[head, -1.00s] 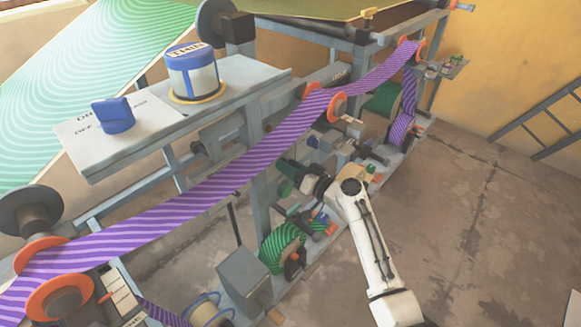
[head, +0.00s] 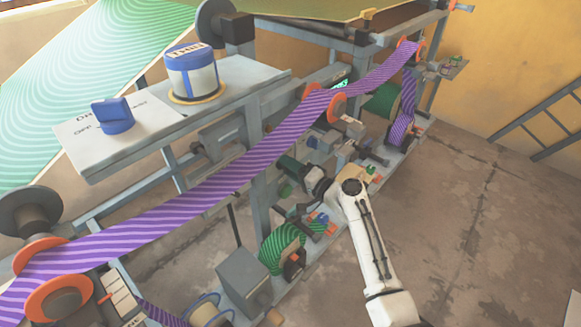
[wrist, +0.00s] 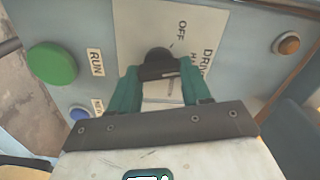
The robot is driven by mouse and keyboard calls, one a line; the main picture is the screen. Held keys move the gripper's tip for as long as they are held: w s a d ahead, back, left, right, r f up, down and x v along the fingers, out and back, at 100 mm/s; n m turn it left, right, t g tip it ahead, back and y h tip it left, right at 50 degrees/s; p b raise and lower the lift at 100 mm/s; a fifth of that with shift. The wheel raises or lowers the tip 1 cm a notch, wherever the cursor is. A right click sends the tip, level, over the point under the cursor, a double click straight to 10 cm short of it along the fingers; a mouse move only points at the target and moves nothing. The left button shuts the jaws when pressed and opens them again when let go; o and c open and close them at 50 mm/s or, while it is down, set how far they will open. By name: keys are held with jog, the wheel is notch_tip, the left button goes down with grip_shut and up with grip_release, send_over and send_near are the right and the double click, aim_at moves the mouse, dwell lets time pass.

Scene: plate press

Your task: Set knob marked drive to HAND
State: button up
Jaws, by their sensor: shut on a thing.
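In the wrist view, a dark round knob (wrist: 158,62) sits on a pale plate (wrist: 208,22) lettered DRIVE and OFF, with a partly covered word starting HA. My gripper (wrist: 160,80) has its two teal fingers closed on either side of this knob. The fingers hide part of the knob and the lettering, and I cannot tell which mark it points to. In the head view, my white arm reaches toward the machine's lower frame, and the knob in my grip cannot be made out there.
In the head view, a separate blue knob (head: 113,116) and a blue jar (head: 192,75) stand on a shelf. A purple striped web (head: 190,190) crosses the machine.

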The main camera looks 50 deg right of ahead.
jog(key=shift+m+p, duration=0.3)
jog(key=shift+m, duration=1.2)
jog(key=shift+f, duration=0.1)
jog(key=shift+d, duration=0.1)
jog(key=o, duration=1.1)
jog(key=shift+c, duration=0.2)
jog(key=shift+s, duration=0.1)
jog(key=s, duration=1)
jog(key=shift+s+d, duration=0.15)
jog(key=shift+s, duration=0.2)
